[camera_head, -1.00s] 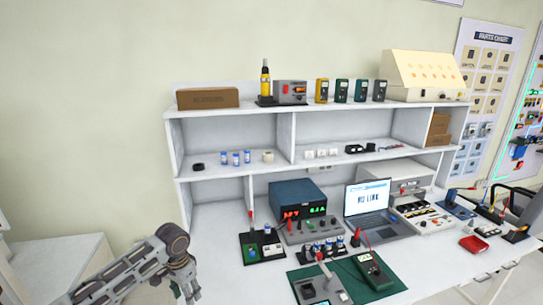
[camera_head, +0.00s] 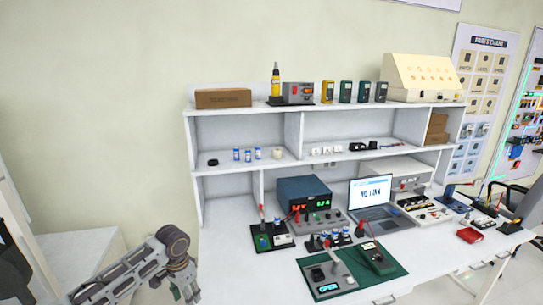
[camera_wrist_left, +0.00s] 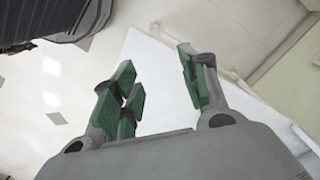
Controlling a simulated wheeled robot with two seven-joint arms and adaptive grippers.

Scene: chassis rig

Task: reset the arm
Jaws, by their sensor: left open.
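My left arm comes in from the lower left in the head view. Its gripper (camera_head: 188,291) hangs at the bottom edge, left of the workbench (camera_head: 232,285), apart from everything on it. In the left wrist view the green-padded fingers (camera_wrist_left: 157,84) are spread with nothing between them. Behind them are a white flat surface and pale floor. My right arm and gripper are not in view.
The bench holds a blue-fronted power supply (camera_head: 304,195), a laptop (camera_head: 371,195) and a green mat (camera_head: 395,275) with a meter (camera_head: 376,259) and a device reading OPEN (camera_head: 328,280). Shelves (camera_head: 240,131) rise behind. A low white cabinet (camera_head: 80,252) stands left.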

